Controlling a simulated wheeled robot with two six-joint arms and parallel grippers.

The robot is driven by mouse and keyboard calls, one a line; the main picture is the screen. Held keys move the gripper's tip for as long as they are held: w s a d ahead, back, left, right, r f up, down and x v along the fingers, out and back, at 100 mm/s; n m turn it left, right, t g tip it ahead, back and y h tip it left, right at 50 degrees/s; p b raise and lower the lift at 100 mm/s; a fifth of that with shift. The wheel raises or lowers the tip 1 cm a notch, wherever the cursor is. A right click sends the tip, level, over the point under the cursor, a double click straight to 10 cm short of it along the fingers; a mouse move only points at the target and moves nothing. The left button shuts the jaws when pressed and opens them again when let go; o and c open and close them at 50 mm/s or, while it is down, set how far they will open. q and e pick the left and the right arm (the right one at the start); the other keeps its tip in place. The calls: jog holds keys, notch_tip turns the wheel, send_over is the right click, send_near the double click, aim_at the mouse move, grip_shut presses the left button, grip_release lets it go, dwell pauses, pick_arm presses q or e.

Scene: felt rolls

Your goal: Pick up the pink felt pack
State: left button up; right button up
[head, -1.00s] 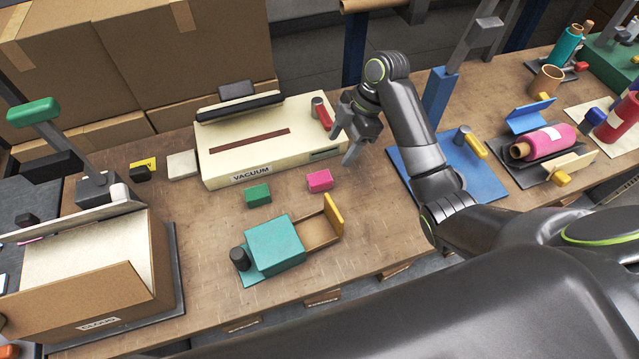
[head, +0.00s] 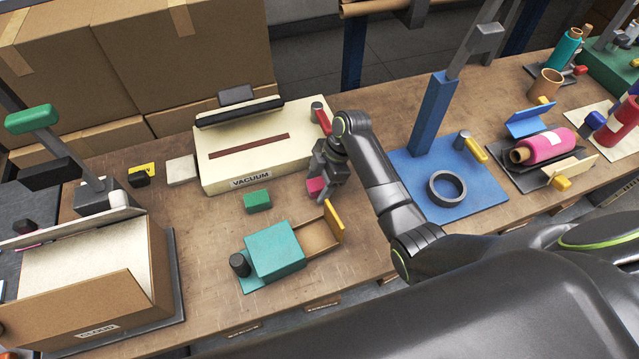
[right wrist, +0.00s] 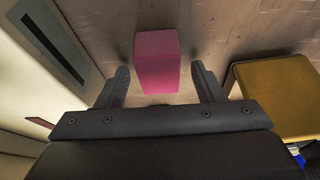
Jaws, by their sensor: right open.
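The pink felt pack (head: 315,186) is a small block on the workbench, in front of the vacuum machine's right end. My right gripper (head: 322,192) is right over it in the head view and hides part of it. In the right wrist view the pink felt pack (right wrist: 157,62) shows whole, lying between and just beyond the fingertips. The right gripper (right wrist: 160,85) is open, one finger on either side, with nothing held. I cannot tell whether a finger touches the pack. My left gripper is not in view.
The vacuum machine (head: 215,179) stands close behind. A green block (head: 257,200) lies to the left. A teal box (head: 274,248) with an open drawer and yellow front (head: 333,221) stands just in front; the yellow front also shows in the wrist view (right wrist: 272,100). A blue stand (head: 480,200) is at right.

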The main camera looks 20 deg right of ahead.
aim_at(318, 183)
jog(key=shift+a+f, duration=0.1)
jog(key=shift+f, duration=0.15)
jog(key=c, duration=1.3)
notch_tip(318, 183, up, 10)
jog(key=shift+r+b, duration=0.1)
jog(key=shift+b, duration=0.6)
